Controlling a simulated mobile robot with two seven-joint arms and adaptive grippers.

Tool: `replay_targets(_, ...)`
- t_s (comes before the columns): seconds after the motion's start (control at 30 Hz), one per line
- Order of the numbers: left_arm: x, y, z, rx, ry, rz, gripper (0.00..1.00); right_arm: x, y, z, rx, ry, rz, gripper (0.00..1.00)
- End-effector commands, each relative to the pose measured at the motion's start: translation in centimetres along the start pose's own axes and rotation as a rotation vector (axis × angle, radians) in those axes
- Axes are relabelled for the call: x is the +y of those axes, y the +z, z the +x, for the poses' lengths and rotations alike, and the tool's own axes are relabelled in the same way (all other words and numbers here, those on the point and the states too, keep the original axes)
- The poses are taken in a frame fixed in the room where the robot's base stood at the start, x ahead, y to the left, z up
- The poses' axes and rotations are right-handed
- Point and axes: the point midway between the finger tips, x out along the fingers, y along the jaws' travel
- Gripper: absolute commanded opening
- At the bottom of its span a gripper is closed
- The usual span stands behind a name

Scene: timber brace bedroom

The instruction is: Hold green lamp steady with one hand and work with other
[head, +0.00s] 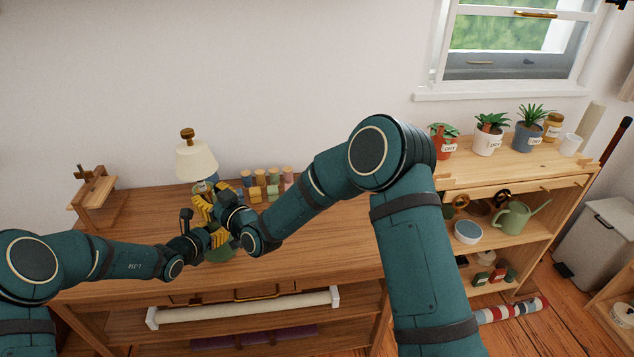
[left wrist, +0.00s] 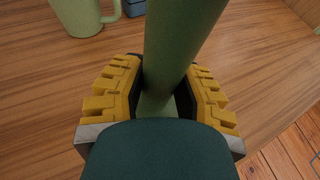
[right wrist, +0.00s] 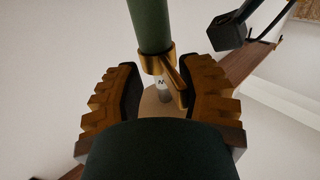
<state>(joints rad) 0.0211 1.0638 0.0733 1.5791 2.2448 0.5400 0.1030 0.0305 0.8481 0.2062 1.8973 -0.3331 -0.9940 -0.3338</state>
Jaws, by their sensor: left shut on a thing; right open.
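The green lamp stands on the wooden workbench (head: 330,240), with a cream shade (head: 197,160) and brown knob on top. Its round green base (head: 219,256) shows below my grippers. My left gripper (head: 218,238) is shut on the lamp's green stem (left wrist: 178,45), low down; the stem also runs between its yellow fingers in the left wrist view (left wrist: 155,100). My right gripper (head: 208,207) is open higher up, its fingers on either side of the lamp's neck. In the right wrist view, a brass collar with a lever (right wrist: 157,63) and a whitish part marked "N" (right wrist: 162,88) lie between the fingers (right wrist: 160,95).
Several small coloured jars (head: 266,186) stand right of the lamp. A wooden stand (head: 92,190) is at the bench's left end. A green mug (left wrist: 77,15) is near the left gripper. A shelf with potted plants (head: 487,140) is at right. The bench's front middle is clear.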

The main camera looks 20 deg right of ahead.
Motion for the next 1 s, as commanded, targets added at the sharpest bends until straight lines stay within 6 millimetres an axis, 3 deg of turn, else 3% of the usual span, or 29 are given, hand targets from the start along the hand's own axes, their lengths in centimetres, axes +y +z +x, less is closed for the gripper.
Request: replay_targets(1.0, 0.1, -0.2, 0.0, 0.004, 0.002, -0.001, 0.0, 2.0, 0.0, 0.5, 0.003, -0.516, -0.006, 0.37)
